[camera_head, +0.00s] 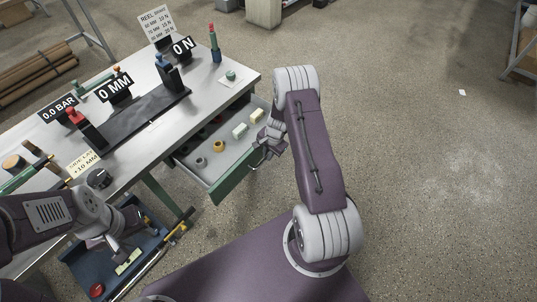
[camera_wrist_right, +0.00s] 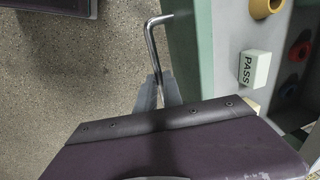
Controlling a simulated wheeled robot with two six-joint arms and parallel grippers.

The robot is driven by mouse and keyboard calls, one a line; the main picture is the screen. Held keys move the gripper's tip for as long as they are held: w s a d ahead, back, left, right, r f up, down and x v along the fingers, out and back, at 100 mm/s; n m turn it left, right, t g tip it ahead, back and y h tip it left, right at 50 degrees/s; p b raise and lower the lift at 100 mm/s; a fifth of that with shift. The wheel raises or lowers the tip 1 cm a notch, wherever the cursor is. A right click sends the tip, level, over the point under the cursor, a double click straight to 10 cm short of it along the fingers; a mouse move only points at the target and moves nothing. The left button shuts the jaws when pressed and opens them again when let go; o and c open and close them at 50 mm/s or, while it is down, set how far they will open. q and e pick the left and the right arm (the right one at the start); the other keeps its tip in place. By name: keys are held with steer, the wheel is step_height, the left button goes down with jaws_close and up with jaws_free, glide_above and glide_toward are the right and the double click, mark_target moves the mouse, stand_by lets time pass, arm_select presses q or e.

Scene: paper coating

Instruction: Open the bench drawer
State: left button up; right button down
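The bench drawer (camera_head: 231,186) stands pulled out from under the bench top, with its grey inside showing. Its metal handle (camera_wrist_right: 153,38) is a bent bar on the green front, and a part of it also shows in the head view (camera_head: 257,164). My right gripper (camera_head: 264,143) is at the drawer front. In the right wrist view its fingers (camera_wrist_right: 158,93) lie on both sides of the handle bar and look closed on it. My left gripper (camera_head: 118,246) hangs over a blue tray at the lower left, and its finger gap is unclear.
The drawer holds a yellow ring (camera_head: 218,146), a dark ring (camera_head: 201,162) and pale blocks, one marked PASS (camera_wrist_right: 255,68). The blue tray (camera_head: 77,263) stands below left.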

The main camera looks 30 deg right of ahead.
steer(key=c, duration=1.5)
jaws_free()
steer(key=shift+r, duration=0.1)
steer(key=r, duration=0.3)
steer(key=s+r+p, duration=0.1)
steer(key=r, duration=0.4)
steer(key=shift+s+d+r+p, duration=0.3)
steer(key=shift+r+p, duration=0.05)
